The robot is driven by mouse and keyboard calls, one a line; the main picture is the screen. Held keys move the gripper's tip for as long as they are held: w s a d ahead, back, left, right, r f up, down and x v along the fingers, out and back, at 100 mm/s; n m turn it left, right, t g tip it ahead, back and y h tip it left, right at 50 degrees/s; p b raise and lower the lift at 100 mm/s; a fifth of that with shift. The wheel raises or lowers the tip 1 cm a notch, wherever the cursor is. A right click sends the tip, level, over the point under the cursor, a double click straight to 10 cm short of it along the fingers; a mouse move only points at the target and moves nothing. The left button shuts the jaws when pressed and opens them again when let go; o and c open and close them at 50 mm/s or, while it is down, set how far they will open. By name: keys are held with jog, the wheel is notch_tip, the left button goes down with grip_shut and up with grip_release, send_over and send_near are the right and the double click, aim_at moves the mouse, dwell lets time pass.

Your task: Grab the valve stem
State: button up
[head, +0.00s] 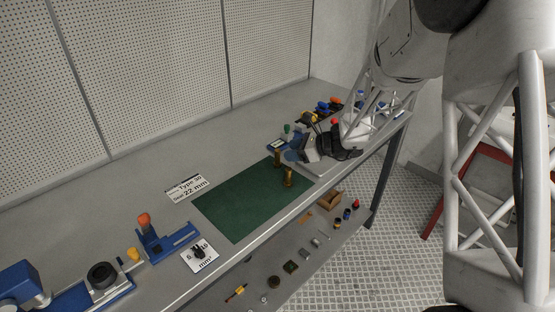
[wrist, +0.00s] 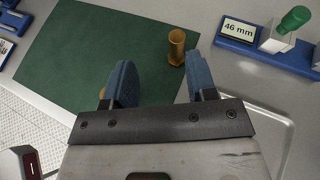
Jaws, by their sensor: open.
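Two upright brass-coloured pieces stand on the green mat; I cannot tell which is the valve stem. In the head view one brass piece (head: 288,178) is near the mat's front right edge, and the other brass piece (head: 277,160) is behind it. In the wrist view one brass cylinder (wrist: 176,47) stands just beyond the fingertips, nearer the right finger. The other brass piece (wrist: 102,93) is mostly hidden behind the left finger. My gripper (wrist: 158,65) has blue fingers, open wide with nothing between them. In the head view my gripper (head: 293,153) is beside the pieces.
The green mat (head: 235,208) is otherwise clear. A blue stand labelled 46 mm (wrist: 250,42) with a green knob is at the wrist view's upper right. Blue fixtures (head: 170,240) and a label card (head: 187,188) lie left of the mat. Small items rest on a lower shelf (head: 318,222).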

aim_at(277, 158)
jog(key=shift+w+f+m+t, duration=0.3)
jog(key=shift+w+f+m, duration=0.4)
jog(key=shift+w+f, duration=0.25)
jog(key=shift+r, duration=0.1)
jog(key=shift+x, duration=1.3)
jog(key=shift+r, duration=0.1)
jog(key=shift+r+x, duration=0.2)
jog(key=shift+x, duration=2.4)
jog(key=shift+a, duration=0.1)
grip_shut()
